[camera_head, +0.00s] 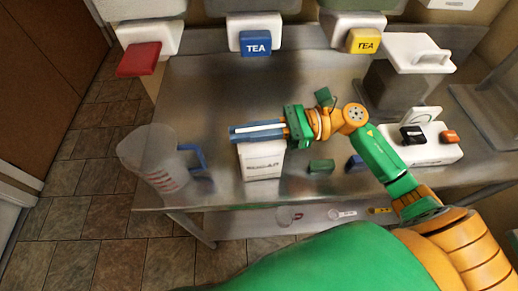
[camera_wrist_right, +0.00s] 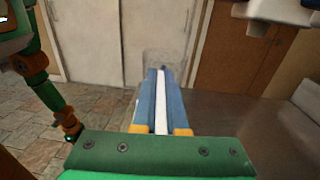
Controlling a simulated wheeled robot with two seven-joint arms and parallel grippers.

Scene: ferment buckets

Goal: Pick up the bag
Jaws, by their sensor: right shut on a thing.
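The bag is a white block-shaped pack with dark lettering (camera_head: 262,162), upright on the steel table. My right gripper (camera_head: 258,131) reaches in from the right, and its blue fingers are shut on the top edge of the bag. In the right wrist view the blue fingers (camera_wrist_right: 161,103) lie along both sides of a thin white strip, the top of the bag. The rest of the bag is hidden there. My left arm shows at the left of the wrist view, but its gripper fingers cannot be seen.
A clear measuring jug (camera_head: 160,165) with a blue handle stands left of the bag. A green block (camera_head: 321,166) and a blue block (camera_head: 355,163) lie to the right. A white scale (camera_head: 425,150) is further right. The steel table (camera_head: 205,95) is clear behind the bag.

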